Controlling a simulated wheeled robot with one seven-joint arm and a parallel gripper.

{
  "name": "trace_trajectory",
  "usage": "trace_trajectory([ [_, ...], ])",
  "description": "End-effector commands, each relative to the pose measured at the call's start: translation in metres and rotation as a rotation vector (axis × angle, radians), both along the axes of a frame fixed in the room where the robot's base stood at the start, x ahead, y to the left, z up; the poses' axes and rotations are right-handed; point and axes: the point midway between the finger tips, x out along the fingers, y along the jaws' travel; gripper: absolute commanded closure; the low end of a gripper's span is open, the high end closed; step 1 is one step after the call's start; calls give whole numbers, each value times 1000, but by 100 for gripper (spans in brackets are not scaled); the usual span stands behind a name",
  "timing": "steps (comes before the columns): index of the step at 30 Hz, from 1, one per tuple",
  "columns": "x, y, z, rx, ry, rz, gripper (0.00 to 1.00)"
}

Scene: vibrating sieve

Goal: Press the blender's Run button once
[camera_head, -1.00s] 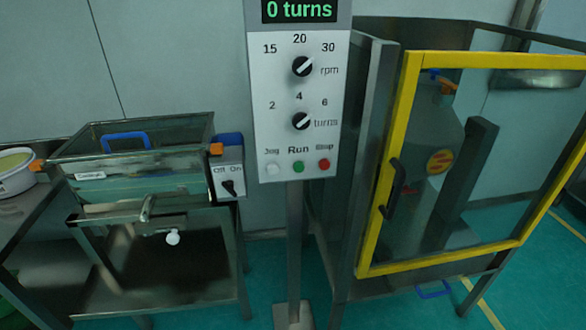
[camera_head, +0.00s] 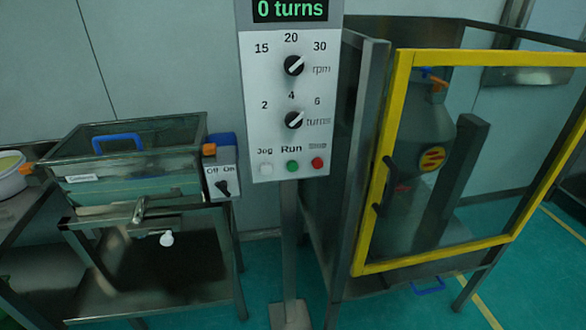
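The blender's control panel (camera_head: 276,105) stands upright on a grey post in the middle of the view. Its green Run button (camera_head: 292,166) is in the bottom row, between the white Jog button (camera_head: 266,169) and the red Stop button (camera_head: 317,163). The display (camera_head: 290,9) reads "0 turns" in green. Two black dials, rpm (camera_head: 293,65) and turns (camera_head: 293,120), sit above the buttons. The blender vessel (camera_head: 425,125) is grey with a red and yellow label, behind a yellow-framed guard door (camera_head: 388,160) that looks closed. My gripper is not in view.
A sieve unit (camera_head: 130,165) with a blue-handled lid and an Off/On switch box (camera_head: 222,180) stands on a metal table at left. A white tub (camera_head: 12,174) sits at the far left edge. Green floor (camera_head: 262,270) shows around the panel's post.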

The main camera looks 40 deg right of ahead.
Motion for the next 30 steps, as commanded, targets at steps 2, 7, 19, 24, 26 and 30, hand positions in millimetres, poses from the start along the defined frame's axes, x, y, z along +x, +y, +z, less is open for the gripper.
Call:
trace_trajectory([
  [2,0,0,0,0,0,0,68],
  [7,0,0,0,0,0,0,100],
  [19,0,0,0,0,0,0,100],
  [24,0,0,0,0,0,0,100],
  [26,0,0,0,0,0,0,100],
  [30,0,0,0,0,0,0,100],
])
